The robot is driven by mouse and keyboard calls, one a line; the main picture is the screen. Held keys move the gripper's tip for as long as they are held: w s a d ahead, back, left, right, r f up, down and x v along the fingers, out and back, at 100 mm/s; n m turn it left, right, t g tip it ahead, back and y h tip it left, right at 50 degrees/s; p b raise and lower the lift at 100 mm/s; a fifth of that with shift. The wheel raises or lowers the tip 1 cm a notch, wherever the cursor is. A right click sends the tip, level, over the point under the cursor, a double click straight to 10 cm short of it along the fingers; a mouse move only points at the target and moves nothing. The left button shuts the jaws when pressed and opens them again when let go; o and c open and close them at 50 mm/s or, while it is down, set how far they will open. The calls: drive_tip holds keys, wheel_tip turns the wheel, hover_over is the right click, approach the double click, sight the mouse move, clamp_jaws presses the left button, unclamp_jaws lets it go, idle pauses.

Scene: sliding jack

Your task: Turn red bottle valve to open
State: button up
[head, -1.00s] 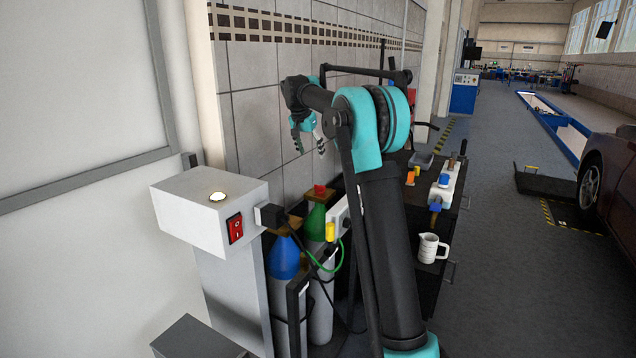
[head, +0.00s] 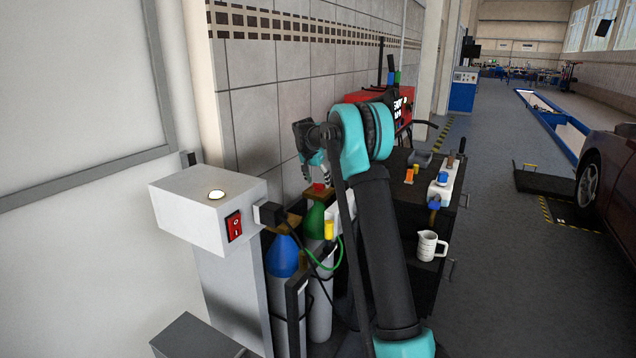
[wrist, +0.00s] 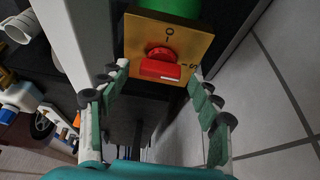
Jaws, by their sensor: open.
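The red valve (head: 319,187) sits on top of the green-shouldered gas bottle (head: 315,221), just below my gripper (head: 317,178). In the wrist view the red valve (wrist: 160,65) has a raised bar lying roughly across the picture. It sits on a yellow-brown plate (wrist: 203,42) with a round mark above the knob and another mark at its right. My gripper (wrist: 157,76) is open, with one padded finger on each side of the plate's near edge. The fingers hold nothing, and I cannot tell whether they touch the plate.
A blue-shouldered bottle (head: 283,256) stands beside the green one. A white box with a red switch (head: 234,226) is at the left. The tiled wall (head: 262,125) is close behind. A dark cart with a white jug (head: 431,246) is at the right.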

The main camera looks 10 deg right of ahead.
drive_tip(key=shift+d+f, duration=0.1)
drive_tip(key=shift+f, duration=0.1)
drive_tip(key=c, duration=1.2)
drive_tip(key=shift+o, duration=0.2)
